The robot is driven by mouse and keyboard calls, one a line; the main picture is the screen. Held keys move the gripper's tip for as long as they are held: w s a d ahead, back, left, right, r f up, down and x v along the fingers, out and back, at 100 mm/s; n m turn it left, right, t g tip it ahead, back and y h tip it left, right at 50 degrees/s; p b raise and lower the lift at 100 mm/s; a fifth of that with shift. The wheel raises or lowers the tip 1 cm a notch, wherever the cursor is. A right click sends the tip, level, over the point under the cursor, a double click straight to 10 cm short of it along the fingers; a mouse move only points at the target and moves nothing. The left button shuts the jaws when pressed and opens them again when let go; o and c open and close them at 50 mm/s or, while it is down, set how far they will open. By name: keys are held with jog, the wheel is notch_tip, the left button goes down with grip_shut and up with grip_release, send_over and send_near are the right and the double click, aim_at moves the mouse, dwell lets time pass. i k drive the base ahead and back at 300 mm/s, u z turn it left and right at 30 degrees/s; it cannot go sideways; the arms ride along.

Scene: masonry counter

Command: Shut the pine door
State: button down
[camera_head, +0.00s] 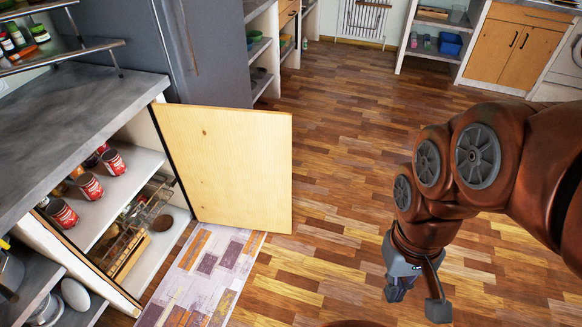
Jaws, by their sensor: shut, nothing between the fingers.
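The pine door (232,165) is a pale wooden panel with small knots. It stands wide open, swung out from the far side of the counter cabinet (135,225), over the floor. Its hinge edge is at the left and its free edge at the right. The cabinet's inside is exposed. My gripper (417,299) hangs over the floor at lower right, well to the right of the door and apart from it. It is shut and empty. No handle shows on the door's visible face.
Red tins (90,186) stand on the cabinet shelf, above a wire rack (135,222). A patterned mat (205,270) lies in front of the cabinet. A grey fridge (205,50) stands behind the door. Wooden floor (345,200) between door and arm is clear.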

aim_at(234, 166)
jog(key=z, duration=0.45)
jog(key=i, duration=4.3)
jog(key=u, duration=4.2)
jog(key=i, duration=0.5)
jog(key=z, duration=0.8)
